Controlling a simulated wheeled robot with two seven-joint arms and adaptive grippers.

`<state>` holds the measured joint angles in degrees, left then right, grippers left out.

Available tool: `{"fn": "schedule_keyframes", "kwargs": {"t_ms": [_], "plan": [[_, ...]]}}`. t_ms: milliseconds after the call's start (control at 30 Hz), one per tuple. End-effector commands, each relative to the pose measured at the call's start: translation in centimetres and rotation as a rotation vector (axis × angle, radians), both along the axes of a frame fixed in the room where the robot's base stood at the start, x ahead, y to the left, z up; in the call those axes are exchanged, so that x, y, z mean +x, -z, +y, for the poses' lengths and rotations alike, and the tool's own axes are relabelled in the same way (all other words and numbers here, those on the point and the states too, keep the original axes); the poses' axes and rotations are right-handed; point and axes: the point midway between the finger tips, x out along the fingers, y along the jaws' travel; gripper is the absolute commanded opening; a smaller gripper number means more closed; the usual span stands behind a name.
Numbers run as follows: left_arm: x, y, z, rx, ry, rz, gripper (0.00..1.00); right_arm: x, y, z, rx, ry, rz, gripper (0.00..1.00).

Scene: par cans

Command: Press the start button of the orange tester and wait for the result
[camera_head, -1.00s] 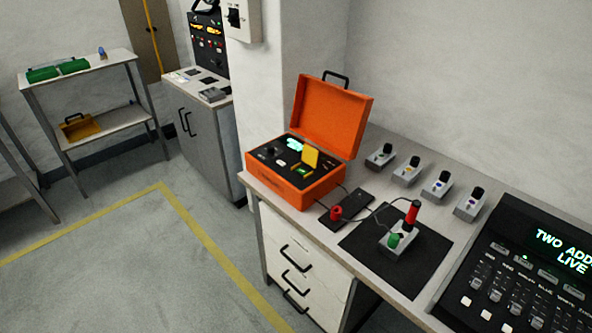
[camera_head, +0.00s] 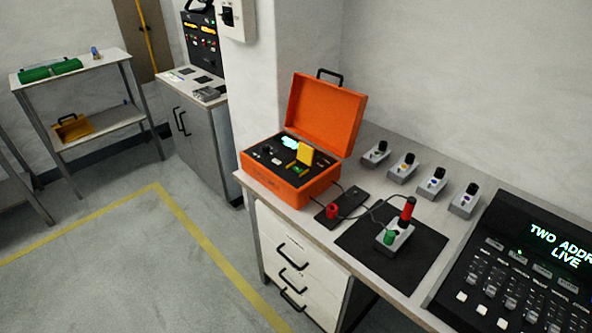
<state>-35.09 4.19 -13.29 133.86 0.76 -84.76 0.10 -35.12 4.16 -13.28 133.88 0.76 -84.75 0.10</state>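The orange tester (camera_head: 272,182) is an open case on the left end of the bench, its lid (camera_head: 326,112) tilted up behind it. Its black panel has a lit pale cyan display (camera_head: 290,142), a raised yellow flap (camera_head: 305,153) and a small green part (camera_head: 296,170) in front of the flap. Which part is the start button is too small to tell. Leads run from the tester to a red clip (camera_head: 332,210) on a black strip and to a grey block (camera_head: 396,238) with red and green clips on a black mat. Neither of my grippers shows.
Several small grey units (camera_head: 403,168) with black knobs line the back of the bench (camera_head: 448,285). A black control console (camera_head: 530,270) fills its right end. A cabinet (camera_head: 195,135) and a shelf (camera_head: 95,125) stand at left. The floor in front is clear, with yellow lines (camera_head: 205,235).

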Motion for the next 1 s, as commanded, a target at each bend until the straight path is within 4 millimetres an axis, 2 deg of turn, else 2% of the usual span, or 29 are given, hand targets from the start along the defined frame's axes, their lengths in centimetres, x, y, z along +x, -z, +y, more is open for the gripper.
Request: {"fn": "schedule_keyframes", "kwargs": {"t_ms": [233,733,1000], "plan": [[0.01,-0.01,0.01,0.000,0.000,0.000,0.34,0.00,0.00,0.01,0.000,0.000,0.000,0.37],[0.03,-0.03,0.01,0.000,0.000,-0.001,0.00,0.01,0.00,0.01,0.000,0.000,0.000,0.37],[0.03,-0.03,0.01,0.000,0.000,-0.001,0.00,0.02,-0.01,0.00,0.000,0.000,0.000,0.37]]}}
